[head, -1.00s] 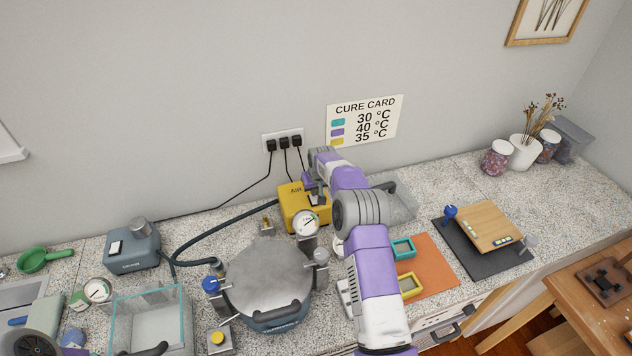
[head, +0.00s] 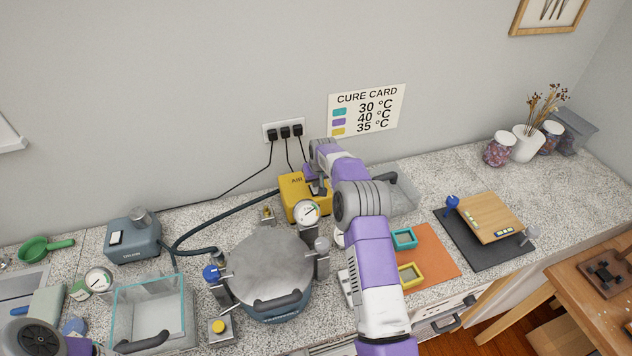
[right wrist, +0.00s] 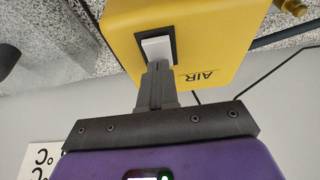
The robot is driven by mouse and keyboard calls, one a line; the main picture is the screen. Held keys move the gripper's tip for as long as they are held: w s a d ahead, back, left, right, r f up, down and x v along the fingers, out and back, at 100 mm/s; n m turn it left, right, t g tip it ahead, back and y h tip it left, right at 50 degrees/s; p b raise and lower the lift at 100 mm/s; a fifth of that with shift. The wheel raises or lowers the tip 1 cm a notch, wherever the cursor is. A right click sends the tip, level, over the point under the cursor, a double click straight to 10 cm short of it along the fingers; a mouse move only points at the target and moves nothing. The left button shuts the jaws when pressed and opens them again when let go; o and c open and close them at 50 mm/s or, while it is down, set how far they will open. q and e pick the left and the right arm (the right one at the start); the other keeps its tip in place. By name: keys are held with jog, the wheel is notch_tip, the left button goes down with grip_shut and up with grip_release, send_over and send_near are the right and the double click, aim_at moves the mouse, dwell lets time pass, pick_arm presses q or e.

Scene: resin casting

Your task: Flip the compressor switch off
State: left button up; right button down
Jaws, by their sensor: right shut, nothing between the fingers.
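The compressor is a yellow box (head: 293,189) marked AIR, standing near the wall behind the round pot. In the right wrist view its yellow body (right wrist: 217,35) fills the top, with a white rocker switch (right wrist: 157,48) in a black frame. My right gripper (right wrist: 158,70) is shut and empty, its fingertips right at the edge of the switch; I cannot tell whether they touch. In the head view my right gripper (head: 316,187) is at the compressor's right side, and the arm partly hides it. The switch's on or off position is unclear. My left gripper is not visible.
A round metal-lidded pot (head: 268,265) with a gauge (head: 307,212) stands in front of the compressor. A dark hose (head: 225,217) runs left to a grey-blue pump (head: 133,241). Teal (head: 404,238) and yellow moulds (head: 410,275) lie on an orange mat (head: 436,252).

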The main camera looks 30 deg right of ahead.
jog(key=shift+s+a+f, duration=0.2)
jog(key=shift+s+f, duration=0.3)
jog(key=shift+s, duration=0.5)
notch_tip(320, 180, up, 5)
jog(key=shift+r+p, duration=0.2)
jog(key=shift+p, duration=0.8)
jog(key=b+v, duration=0.1)
jog(key=v, duration=0.8)
jog(key=shift+s+r, duration=0.15)
jog(key=shift+s, duration=0.1)
jog(key=shift+a, duration=0.1)
